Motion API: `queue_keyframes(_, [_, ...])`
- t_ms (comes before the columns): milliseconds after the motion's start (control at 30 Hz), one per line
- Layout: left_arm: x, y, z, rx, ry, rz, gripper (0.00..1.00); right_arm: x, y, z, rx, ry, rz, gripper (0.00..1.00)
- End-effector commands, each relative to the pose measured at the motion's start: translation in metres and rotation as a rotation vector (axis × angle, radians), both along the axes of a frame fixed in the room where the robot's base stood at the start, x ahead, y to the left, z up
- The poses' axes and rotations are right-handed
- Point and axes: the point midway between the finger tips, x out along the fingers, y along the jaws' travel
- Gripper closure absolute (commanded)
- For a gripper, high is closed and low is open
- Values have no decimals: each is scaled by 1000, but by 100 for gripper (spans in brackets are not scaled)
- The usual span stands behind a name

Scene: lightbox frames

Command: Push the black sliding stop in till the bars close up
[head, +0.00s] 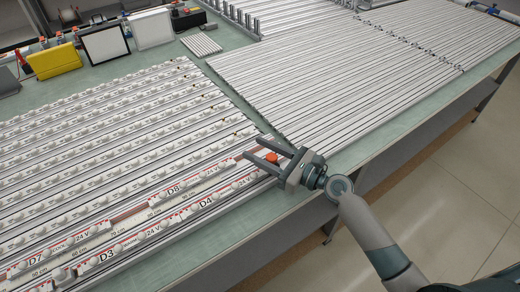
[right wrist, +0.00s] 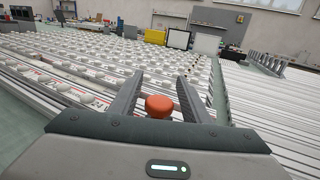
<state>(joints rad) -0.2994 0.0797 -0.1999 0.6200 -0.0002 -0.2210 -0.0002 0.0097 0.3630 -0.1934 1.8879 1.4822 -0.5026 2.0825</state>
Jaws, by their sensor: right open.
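My right gripper (head: 254,147) is open over the near right end of the left group of bars (head: 110,150), which carry rows of white domes. An orange knob (head: 271,157) shows between its fingers, apparently not gripped. The right wrist view also shows the open right gripper (right wrist: 160,80) with the orange knob (right wrist: 159,106) between its fingers. Plain silver bars (head: 340,80) lie in a second group to the right, with a strip of green tabletop between. I cannot make out the black sliding stop for certain in either view. My left gripper is not in view.
A yellow case (head: 57,60) and framed panels (head: 104,43) stand at the back left. The table's front edge (head: 350,165) is bare beside my right arm.

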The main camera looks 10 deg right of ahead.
Motion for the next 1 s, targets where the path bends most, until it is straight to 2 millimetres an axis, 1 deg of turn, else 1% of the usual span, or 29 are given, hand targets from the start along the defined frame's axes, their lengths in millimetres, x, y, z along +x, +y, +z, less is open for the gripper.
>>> queue_keyframes(133, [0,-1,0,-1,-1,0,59,0,0,0,0,0,0,57])
queue_keyframes(167, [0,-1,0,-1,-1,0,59,0,0,0,0,0,0,64])
queue_keyframes(200, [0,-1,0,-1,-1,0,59,0,0,0,0,0,0,74])
queue_keyframes(267, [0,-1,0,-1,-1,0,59,0,0,0,0,0,0,88])
queue_keyframes(300, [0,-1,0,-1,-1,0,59,0,0,0,0,0,0,98])
queue_keyframes(333, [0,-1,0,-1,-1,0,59,0,0,0,0,0,0,100])
queue_keyframes(467, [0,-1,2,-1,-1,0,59,-1,1,1,1,1,0,100])
queue_keyframes(700, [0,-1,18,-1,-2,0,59,-8,19,3,2,2,2,100])
queue_keyframes(800, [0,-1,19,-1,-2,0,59,-9,23,1,1,1,2,100])
queue_keyframes(1000, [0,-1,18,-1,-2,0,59,-9,23,0,0,0,2,100])
